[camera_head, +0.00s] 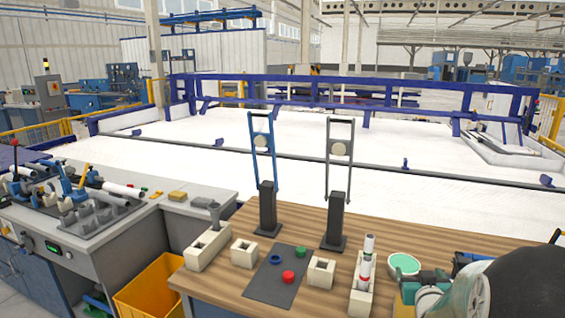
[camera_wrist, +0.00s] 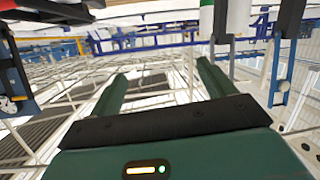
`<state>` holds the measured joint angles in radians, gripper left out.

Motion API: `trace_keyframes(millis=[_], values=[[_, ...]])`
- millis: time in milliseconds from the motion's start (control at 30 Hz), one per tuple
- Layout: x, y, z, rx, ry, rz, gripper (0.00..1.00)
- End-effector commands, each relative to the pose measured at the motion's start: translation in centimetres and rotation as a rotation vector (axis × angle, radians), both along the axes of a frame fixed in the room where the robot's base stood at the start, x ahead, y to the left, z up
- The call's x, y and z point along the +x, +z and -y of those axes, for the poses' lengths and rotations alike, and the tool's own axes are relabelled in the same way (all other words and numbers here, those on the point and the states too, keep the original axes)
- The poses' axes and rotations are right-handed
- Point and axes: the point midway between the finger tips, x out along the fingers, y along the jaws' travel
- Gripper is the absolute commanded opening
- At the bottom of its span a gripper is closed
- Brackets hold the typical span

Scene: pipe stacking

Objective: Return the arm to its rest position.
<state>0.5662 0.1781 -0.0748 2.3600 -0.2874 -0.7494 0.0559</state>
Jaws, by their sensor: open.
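My gripper (camera_wrist: 162,72) shows in the wrist view with its two green fingers spread apart and nothing between them. In the head view its jaws cannot be made out; a large dark rounded shape and green parts fill the lower right corner.
Two tall stands, one with a blue frame (camera_head: 267,205) and one grey (camera_head: 337,215), rise from the table. Beige socket blocks (camera_head: 207,246) and a dark mat (camera_head: 268,285) with coloured rings lie in front. A cluttered grey bench (camera_head: 150,215) and yellow bin (camera_head: 150,290) stand left.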

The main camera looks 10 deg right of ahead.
Motion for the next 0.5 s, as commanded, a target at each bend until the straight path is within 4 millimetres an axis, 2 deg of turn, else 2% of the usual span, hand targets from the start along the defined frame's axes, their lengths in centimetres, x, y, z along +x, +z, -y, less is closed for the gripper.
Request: trace_keyframes(millis=[33, 167, 267, 367, 500], values=[[0.3, 1.4, -2.0, 0.011, 0.016, -0.03, 0.82], [-0.3, 3.3, -6.7, 0.063, 0.042, -0.144, 0.82], [-1.6, 4.6, -10.6, 0.104, 0.068, -0.233, 0.82], [-3.5, 5.7, -14.5, 0.143, 0.102, -0.325, 0.82], [-7.3, 6.9, -19.9, 0.195, 0.161, -0.456, 0.82]])
